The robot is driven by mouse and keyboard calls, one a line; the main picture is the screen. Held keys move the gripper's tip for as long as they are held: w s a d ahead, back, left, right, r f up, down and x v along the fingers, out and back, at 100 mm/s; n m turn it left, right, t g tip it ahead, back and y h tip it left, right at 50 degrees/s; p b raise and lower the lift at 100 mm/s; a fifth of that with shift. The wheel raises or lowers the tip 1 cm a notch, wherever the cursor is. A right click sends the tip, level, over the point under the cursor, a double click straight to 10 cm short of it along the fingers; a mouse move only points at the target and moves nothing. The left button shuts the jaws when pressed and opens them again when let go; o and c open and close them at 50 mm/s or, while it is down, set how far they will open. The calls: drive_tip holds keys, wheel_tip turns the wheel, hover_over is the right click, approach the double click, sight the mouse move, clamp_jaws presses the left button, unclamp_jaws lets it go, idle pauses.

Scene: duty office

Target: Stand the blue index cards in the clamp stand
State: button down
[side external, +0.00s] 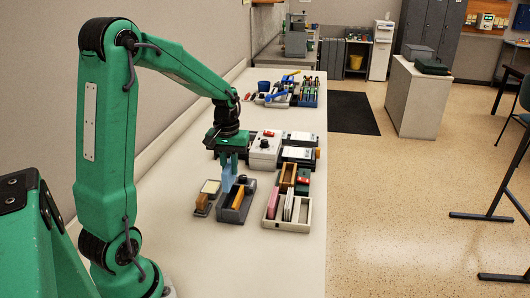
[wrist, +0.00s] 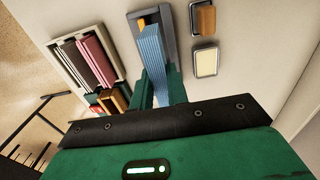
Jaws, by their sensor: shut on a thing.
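The blue index cards (side external: 227,180) are an upright stack under my gripper (side external: 229,163). They also show in the wrist view (wrist: 154,48), between the green fingers. My gripper is shut on them. The dark grey clamp stand (side external: 229,215) is on the counter just below, with a yellow-orange piece (side external: 238,198) in it and a dark knob (side external: 241,179) at its back. In the wrist view the cards cover much of the stand (wrist: 168,18). I cannot tell whether their lower edge touches it.
A pale divided tray (side external: 290,227) with pink, white and dark cards is close on the right. A wooden-handled stamp (side external: 202,202) and a pad (side external: 211,187) are on the left. A grey box (side external: 265,150) stands behind. The counter's front is clear.

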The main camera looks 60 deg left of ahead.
drive_tip(key=shift+f, duration=4.35)
drive_tip(key=shift+s, duration=0.1)
drive_tip(key=c, duration=1.3)
unclamp_jaws()
drive_tip(key=shift+r, duration=0.1)
drive_tip(key=shift+c, duration=0.2)
drive_tip(key=shift+r, duration=0.15)
drive_tip(key=shift+o, duration=0.2)
drive_tip(key=shift+r, duration=4.4)
